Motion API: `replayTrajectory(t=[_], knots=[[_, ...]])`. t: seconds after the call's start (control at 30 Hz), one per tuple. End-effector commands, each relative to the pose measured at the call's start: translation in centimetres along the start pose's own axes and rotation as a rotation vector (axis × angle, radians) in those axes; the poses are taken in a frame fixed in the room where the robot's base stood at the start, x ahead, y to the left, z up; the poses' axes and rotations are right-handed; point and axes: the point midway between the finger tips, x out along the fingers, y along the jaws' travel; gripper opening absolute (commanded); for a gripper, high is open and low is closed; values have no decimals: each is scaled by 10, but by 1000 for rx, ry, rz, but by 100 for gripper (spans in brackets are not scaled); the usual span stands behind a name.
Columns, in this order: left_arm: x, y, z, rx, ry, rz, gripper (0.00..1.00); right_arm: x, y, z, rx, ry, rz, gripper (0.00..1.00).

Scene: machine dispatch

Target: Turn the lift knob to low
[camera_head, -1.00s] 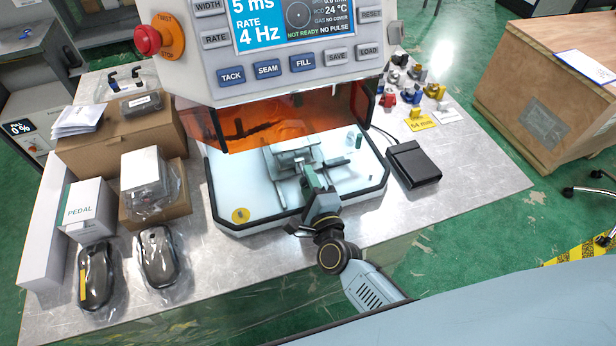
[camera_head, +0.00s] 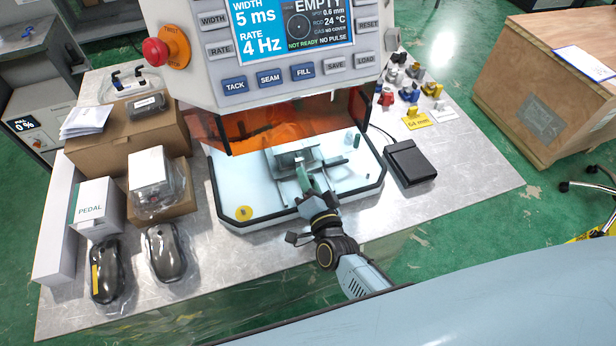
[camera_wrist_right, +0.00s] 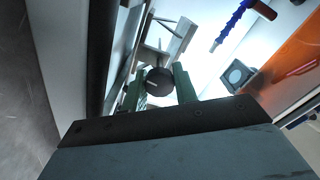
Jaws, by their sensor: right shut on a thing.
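The lift knob (camera_wrist_right: 159,82) is a dark round disc with a short pale mark on its face, seen in the right wrist view. It sits between the two green fingers of my right gripper (camera_wrist_right: 160,88), which is shut on it. In the head view my right gripper (camera_head: 304,180) reaches over the front of the machine's pale tray, and the knob is hidden there. The grey lift stage (camera_head: 290,158) stands just behind the fingers. Which setting the knob's mark points to cannot be read. My left gripper is out of view.
The welder's control panel (camera_head: 290,75) and orange shield (camera_head: 275,132) overhang the tray (camera_head: 240,190). A black box (camera_head: 410,162) lies to the right. Cardboard boxes (camera_head: 110,150) and two dark wrapped pedals (camera_head: 165,253) stand to the left.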

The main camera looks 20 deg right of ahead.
Motion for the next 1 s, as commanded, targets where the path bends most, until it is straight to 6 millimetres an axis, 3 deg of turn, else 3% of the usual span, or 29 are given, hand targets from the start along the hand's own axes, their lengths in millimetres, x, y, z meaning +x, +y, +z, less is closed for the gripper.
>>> replayTrajectory(t=[0.3,0.83,0.87,1.0], knots=[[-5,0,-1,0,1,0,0,0,-1,0,-118,1,0,6],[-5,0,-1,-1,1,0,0,0,-1,0,-141,1,-1,6],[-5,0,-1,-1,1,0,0,0,-1,0,-141,1,-1,30],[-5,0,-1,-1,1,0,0,0,-1,0,-140,1,-1,48]])
